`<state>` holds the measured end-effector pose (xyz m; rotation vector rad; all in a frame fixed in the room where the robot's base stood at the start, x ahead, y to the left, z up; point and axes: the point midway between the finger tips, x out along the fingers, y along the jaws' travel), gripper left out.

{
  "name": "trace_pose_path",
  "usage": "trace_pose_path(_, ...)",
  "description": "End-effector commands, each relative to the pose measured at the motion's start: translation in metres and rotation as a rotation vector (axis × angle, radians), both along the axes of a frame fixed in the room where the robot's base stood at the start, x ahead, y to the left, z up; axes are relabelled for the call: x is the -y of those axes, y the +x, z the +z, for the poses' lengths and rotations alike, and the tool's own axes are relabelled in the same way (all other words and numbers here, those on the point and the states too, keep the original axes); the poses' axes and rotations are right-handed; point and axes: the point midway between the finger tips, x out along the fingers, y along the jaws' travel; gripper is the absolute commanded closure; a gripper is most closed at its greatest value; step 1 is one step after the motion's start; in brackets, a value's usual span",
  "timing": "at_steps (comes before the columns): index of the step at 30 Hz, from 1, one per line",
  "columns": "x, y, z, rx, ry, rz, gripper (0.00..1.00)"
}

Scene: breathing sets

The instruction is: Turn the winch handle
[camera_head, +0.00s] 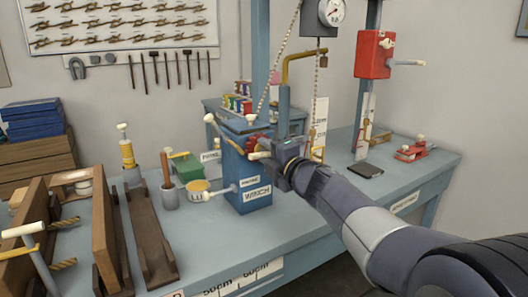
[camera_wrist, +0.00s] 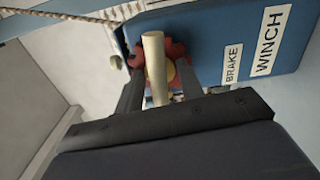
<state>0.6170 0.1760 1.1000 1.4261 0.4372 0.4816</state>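The winch (camera_head: 248,170) is a blue box labelled WINCH on the workbench, with a red toothed wheel (camera_head: 256,142) on its upper side. The wheel also shows in the wrist view (camera_wrist: 176,50). A cream cylindrical winch handle (camera_wrist: 154,65) stands out in front of the wheel in the wrist view. In the head view its pale end (camera_head: 259,155) shows beside my gripper (camera_head: 274,156). In the wrist view, the two dark fingers of my gripper (camera_wrist: 160,78) are on either side of the handle, with visible gaps. The gripper is open; its fingertips are partly hidden in the head view.
A red box with a crank (camera_head: 373,54) hangs on a post at right. Bench space (camera_head: 300,213) is clear in front.

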Motion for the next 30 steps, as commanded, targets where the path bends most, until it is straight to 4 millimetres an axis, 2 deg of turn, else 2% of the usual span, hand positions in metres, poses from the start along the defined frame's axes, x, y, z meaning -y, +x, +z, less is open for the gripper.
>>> trace_pose_path(9,0.034,-0.049,0.001,0.002,-0.001,-0.004,0.63)
trace_pose_path(15,0.048,-0.070,0.001,0.002,0.000,-0.002,0.63)
trace_pose_path(21,0.052,-0.077,0.000,0.001,-0.001,-0.001,0.63)
trace_pose_path(30,0.051,-0.077,0.000,0.001,-0.001,0.000,0.63)
